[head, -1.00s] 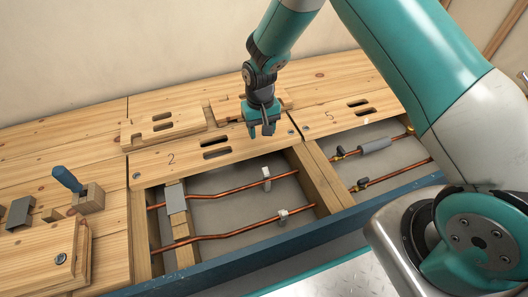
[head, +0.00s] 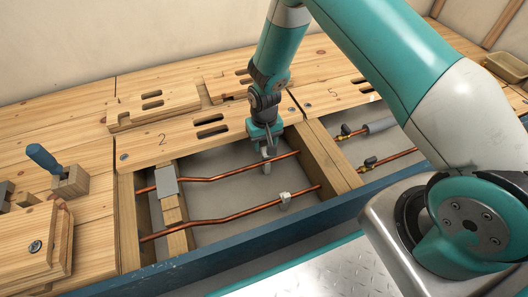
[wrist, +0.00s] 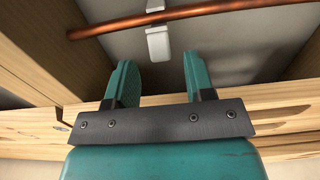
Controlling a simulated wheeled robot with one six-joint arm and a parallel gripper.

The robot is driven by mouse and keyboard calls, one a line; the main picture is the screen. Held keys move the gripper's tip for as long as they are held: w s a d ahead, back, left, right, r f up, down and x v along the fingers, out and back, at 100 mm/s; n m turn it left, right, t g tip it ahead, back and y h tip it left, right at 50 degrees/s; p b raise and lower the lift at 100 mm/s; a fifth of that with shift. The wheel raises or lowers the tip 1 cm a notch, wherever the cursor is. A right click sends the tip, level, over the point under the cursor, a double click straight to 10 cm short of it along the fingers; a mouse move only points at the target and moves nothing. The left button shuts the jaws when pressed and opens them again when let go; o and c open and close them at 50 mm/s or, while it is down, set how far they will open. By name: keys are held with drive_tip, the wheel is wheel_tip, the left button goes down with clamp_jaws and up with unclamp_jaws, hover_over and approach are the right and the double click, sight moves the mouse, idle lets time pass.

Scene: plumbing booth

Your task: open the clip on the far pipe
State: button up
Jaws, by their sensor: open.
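The far copper pipe (head: 225,174) runs across the opening by the board marked 2. Its light grey clip (head: 266,170) sits on the pipe toward the right; my gripper partly covers it in the head view. In the wrist view the clip (wrist: 158,40) is at the pipe (wrist: 205,12), with a part hanging below it; I cannot tell whether its latch is open or shut. My gripper (head: 267,148) is open and empty, just above and behind the clip. In the wrist view the clip lies ahead of the gap between the fingers (wrist: 158,75), apart from both.
A near copper pipe (head: 230,217) with its own grey clip (head: 285,198) runs parallel in front. Wooden joists (head: 318,160) bound the opening, and a grey plate (head: 166,181) crosses the far pipe at left. A blue-handled tool (head: 45,160) stands farther left.

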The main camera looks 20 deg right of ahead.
drive_tip(key=shift+f+b, duration=0.4)
drive_tip(key=shift+f, duration=0.8)
clamp_jaws()
drive_tip(key=shift+w+g+p, duration=0.2)
drive_tip(key=shift+g+p, duration=0.1)
drive_tip(key=shift+p, duration=0.2)
drive_tip(key=shift+w+g, duration=0.15)
drive_tip(key=shift+g, duration=0.35)
